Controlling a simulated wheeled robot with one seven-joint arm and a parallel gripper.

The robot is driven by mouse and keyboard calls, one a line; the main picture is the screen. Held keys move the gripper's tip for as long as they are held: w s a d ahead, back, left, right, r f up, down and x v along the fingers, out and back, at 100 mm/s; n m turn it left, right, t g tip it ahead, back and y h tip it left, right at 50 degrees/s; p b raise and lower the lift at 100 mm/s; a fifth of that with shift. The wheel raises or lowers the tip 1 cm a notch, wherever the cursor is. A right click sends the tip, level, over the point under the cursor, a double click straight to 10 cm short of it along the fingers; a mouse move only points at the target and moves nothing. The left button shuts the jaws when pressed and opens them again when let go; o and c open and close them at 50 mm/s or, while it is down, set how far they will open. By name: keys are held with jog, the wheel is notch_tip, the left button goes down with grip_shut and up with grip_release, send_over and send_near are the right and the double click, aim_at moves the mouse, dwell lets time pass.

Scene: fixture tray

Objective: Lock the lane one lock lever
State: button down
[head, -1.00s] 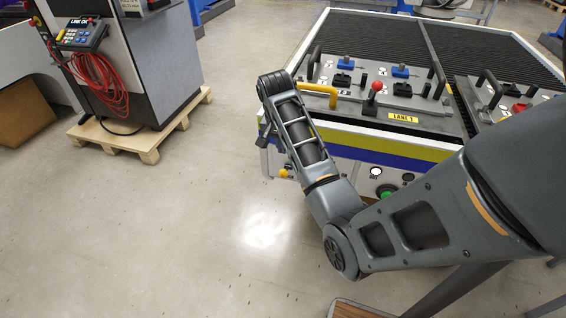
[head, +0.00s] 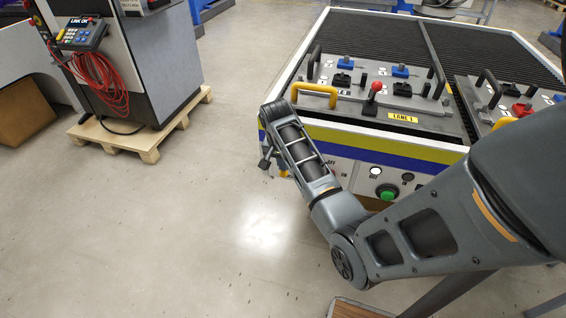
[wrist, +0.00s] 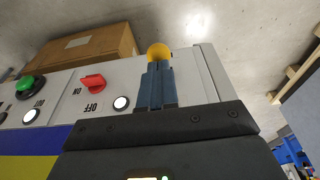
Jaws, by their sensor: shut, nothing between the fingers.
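A lever with a red ball top (head: 376,87) stands upright behind the yellow LANE 1 label (head: 402,118) on the fixture table. A yellow ball knob (wrist: 158,52) shows in the wrist view, at the end of the front panel; a bit of it shows in the head view (head: 284,174). I cannot tell from the frames which of the two is the lock lever. My gripper (wrist: 157,68) is shut and empty, its fingertips over the near side of the yellow knob in the picture; touching or apart is unclear. In the head view my wrist hides most of that corner.
The front panel carries a red ON/OFF switch (wrist: 93,82), white lamps (wrist: 121,102) and a green button (head: 387,191). A yellow handle (head: 316,95) stands at the table's front left corner. Left of the table the floor is clear up to a pallet (head: 150,145) with a cabinet.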

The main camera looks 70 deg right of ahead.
jog(key=shift+a+f+h, duration=0.25)
jog(key=shift+a+h, duration=0.05)
jog(key=shift+h, duration=0.1)
jog(key=shift+a+f+h+b, duration=0.45)
jog(key=shift+a+f+h, duration=0.05)
jog(key=shift+f+h, duration=0.1)
notch_tip(320, 180, down, 8)
jog(key=a+h+b, duration=0.2)
jog(key=h+b, duration=0.5)
jog(key=b, duration=0.7)
jog(key=shift+s+a+f+t, duration=0.15)
jog(key=shift+t, duration=0.25)
